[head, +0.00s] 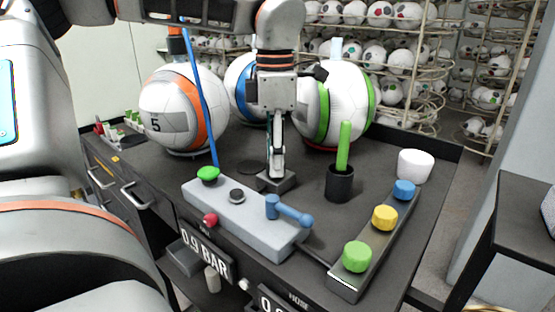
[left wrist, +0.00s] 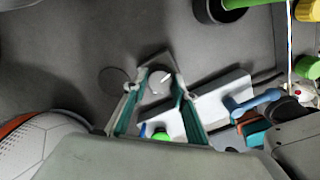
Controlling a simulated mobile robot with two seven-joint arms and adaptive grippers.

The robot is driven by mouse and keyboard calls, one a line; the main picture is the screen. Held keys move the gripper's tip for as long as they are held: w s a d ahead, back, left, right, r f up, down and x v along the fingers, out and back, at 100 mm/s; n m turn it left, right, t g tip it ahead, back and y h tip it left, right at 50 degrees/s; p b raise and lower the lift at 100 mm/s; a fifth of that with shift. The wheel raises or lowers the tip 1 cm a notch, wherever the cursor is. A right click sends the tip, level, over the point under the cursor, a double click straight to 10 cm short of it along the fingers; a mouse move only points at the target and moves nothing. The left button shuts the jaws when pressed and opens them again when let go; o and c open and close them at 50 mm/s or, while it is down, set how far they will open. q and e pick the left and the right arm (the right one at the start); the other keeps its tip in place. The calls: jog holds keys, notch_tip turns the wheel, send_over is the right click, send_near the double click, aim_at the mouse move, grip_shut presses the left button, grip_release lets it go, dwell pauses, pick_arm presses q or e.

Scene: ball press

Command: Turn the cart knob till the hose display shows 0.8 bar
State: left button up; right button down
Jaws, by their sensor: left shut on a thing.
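My left gripper (head: 277,172) reaches down onto a small grey block (head: 278,184) behind the console. In the left wrist view, its teal-lined fingers (left wrist: 156,92) close around a grey round knob (left wrist: 158,80) with a white mark, on that block. The fingers hide part of the knob, and its exact angle is hard to tell. The hose display (head: 270,301), labelled HOSE, is cut off at the bottom edge; only the start of its reading, "0.", shows. Another display (head: 206,256) reads 0.9 BAR. My right gripper is not in view.
The grey console (head: 240,216) carries a green cap (head: 208,174), a red knob (head: 210,220) and a blue lever (head: 292,213). A black cup (head: 340,184) holds a green stick. Coloured knobs line a grey bar (head: 345,284) at right. Large balls (head: 184,108) stand behind.

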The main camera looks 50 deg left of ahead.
pick_arm(q)
jog(key=shift+n, duration=0.3)
jog(key=o, duration=1.1)
notch_tip(320, 180, up, 12)
jog(key=shift+r, duration=0.1)
dwell(0.6)
